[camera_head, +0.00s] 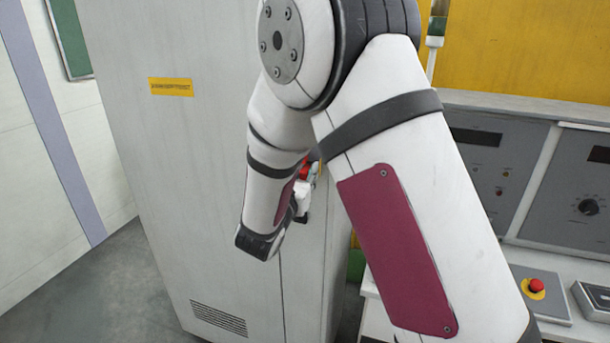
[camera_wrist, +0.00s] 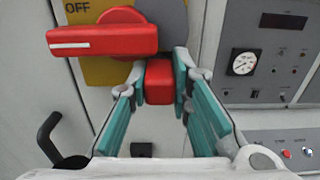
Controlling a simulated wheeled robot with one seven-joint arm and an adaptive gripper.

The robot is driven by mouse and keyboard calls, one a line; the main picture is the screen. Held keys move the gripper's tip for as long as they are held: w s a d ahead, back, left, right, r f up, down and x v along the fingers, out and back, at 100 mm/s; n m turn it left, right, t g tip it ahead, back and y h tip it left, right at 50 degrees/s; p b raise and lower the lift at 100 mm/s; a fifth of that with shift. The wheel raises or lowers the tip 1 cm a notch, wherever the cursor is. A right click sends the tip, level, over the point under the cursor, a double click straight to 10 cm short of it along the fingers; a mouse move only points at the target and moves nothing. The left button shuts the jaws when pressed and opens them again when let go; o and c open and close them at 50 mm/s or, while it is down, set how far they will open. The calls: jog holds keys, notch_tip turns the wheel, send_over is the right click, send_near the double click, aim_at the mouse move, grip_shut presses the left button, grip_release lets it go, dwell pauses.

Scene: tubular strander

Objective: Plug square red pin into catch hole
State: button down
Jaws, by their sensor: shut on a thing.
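In the wrist view, the square red pin (camera_wrist: 159,84) is a small red block between the teal fingertips of my gripper (camera_wrist: 160,76). My gripper is shut on it, with one finger on each side. The pin is just below a yellow plate (camera_wrist: 113,69) marked OFF, which carries a large red switch handle (camera_wrist: 103,40) lying level. The catch hole cannot be made out; the pin and fingers may cover it. I cannot tell whether the pin touches the plate. In the head view, my arm hides most of the gripper and plate; only a bit of red (camera_head: 304,172) shows.
A tall grey cabinet (camera_head: 190,170) bears the switch. A black handle (camera_wrist: 48,140) sticks out at lower left in the wrist view. A control panel with a gauge (camera_wrist: 243,62) stands to the right. A red stop button (camera_head: 536,286) is on the desk. Floor at left is clear.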

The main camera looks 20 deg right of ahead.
jog(key=shift+w, duration=0.1)
jog(key=c, duration=1.4)
grip_release()
jog(key=shift+d, duration=0.1)
jog(key=shift+o, duration=0.2)
jog(key=v, duration=1.2)
